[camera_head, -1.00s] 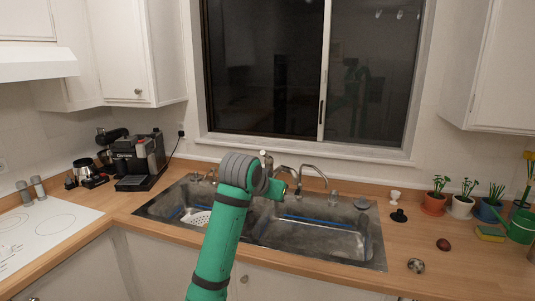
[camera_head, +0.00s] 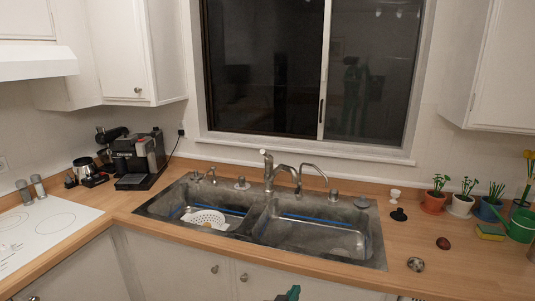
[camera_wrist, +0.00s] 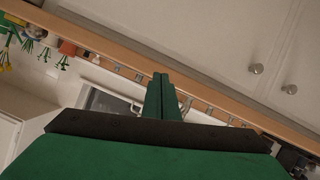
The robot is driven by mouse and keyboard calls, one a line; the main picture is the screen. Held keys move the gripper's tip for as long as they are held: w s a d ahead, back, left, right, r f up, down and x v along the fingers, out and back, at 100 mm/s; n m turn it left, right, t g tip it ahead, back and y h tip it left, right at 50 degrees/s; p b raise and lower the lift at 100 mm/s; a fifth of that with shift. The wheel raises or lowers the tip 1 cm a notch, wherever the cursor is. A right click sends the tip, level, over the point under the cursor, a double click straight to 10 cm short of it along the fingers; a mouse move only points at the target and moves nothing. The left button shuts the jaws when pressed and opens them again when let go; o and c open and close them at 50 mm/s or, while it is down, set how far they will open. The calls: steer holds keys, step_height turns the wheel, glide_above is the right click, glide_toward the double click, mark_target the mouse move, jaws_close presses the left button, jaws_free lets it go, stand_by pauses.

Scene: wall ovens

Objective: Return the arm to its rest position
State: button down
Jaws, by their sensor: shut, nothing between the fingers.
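In the wrist view my gripper (camera_wrist: 161,98) shows as two dark green fingers side by side, closed together with nothing between them. That view is turned over, with the counter edge running diagonally behind the fingers and cabinet doors at the upper right. In the head view only a small green piece of my arm (camera_head: 290,294) shows at the bottom edge, in front of the lower cabinets. The rest of the arm is out of that view.
The double sink (camera_head: 262,222) with its faucet (camera_head: 285,175) is unobstructed. A coffee machine (camera_head: 138,160) stands left of it. Potted plants (camera_head: 462,203) and small items line the right counter. Cabinet knobs (camera_head: 244,278) stick out below the counter edge.

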steer(key=s+a+f+n+y, duration=0.1)
steer(key=s+f, duration=0.3)
steer(key=s, duration=0.4)
steer(key=s+a+f+n+t+y, duration=0.1)
steer(key=s+f, duration=0.4)
steer(key=s, duration=0.4)
steer(key=s+a+f+n+y, duration=0.15)
steer(key=s+f, duration=0.25)
steer(key=s, duration=0.4)
steer(key=s+a+r, duration=0.1)
steer(key=s+r, duration=0.1)
steer(key=s, duration=0.6)
steer(key=s+a+r+m+t+y, duration=0.1)
steer(key=s+a+r, duration=0.1)
steer(key=s, duration=0.7)
steer(key=s+a+r+m+y, duration=0.1)
steer(key=s+r, duration=0.3)
steer(key=s, duration=0.5)
steer(key=shift+a+t, duration=0.3)
steer(key=shift+a, duration=0.25)
steer(key=shift+r+m, duration=0.1)
steer(key=shift+m, duration=0.15)
